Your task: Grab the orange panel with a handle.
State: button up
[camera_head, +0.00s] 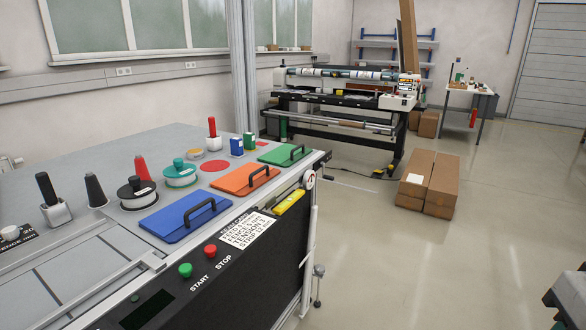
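The orange panel (236,182) lies flat on the grey machine table, near its front right edge. A black handle (258,175) stands up along its right side. A blue panel (172,217) with a black handle lies in front of it to the left. A green panel (274,152) with a black handle lies behind it to the right.
The grey table (90,150) also holds spools (136,193), cones and a red flat disc (214,165). Its front panel has green and red buttons (210,250). Cardboard boxes (428,180) stand on the floor at right. The floor in front of them is clear.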

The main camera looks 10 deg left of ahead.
aim_at(243, 181)
jog(key=z, duration=0.05)
jog(key=i, duration=0.7)
jog(key=u, duration=0.95)
jog(key=i, duration=0.65)
jog(key=u, duration=0.75)
